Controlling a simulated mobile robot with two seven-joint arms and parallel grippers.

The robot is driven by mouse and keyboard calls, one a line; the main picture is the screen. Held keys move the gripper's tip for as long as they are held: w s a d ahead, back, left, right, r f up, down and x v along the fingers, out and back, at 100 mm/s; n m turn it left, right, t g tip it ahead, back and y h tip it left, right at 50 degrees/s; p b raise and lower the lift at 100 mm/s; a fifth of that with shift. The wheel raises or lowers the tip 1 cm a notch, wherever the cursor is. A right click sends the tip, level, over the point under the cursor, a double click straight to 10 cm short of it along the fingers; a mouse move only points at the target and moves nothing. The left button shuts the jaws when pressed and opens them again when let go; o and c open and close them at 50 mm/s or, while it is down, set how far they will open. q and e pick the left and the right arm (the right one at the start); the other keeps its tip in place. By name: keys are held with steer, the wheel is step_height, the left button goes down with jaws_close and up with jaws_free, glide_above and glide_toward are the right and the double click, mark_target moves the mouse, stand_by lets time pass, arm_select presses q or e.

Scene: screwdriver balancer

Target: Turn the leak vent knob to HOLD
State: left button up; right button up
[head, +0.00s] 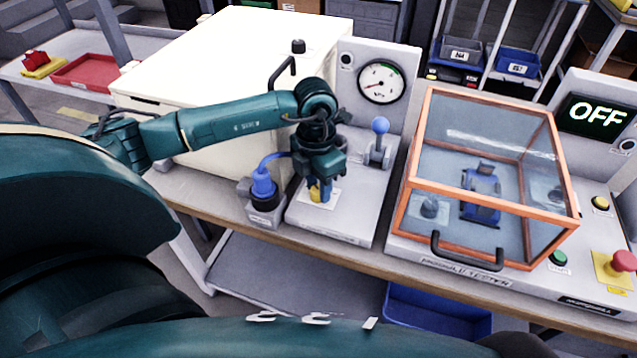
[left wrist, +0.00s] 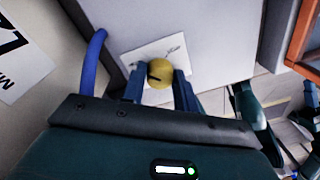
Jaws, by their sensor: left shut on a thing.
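The leak vent knob (left wrist: 159,73) is round and yellow with a dark pointer mark, set on a white label plate (left wrist: 140,54) with small print I cannot read. In the left wrist view my left gripper (left wrist: 160,85) has one finger on each side of the knob and is shut on it. In the head view the left gripper (head: 321,178) points down over the knob (head: 315,193), which shows only partly beneath the fingers. Which label the pointer faces is not clear.
A blue plug with hose (head: 263,183) stands just left of the knob. A blue-ball lever (head: 380,126) and a dial gauge (head: 381,82) are behind it to the right. An orange-framed clear guard (head: 497,265) is at right, beside an OFF display (head: 597,114).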

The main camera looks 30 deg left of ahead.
mark_target(316, 187)
arm_select(q)
steer(key=o, duration=1)
steer(key=r, duration=1.3)
steer(key=shift+w+a+r+b, duration=0.1)
steer(key=shift+a+r+b, duration=0.05)
steer(key=shift+a+b, duration=0.15)
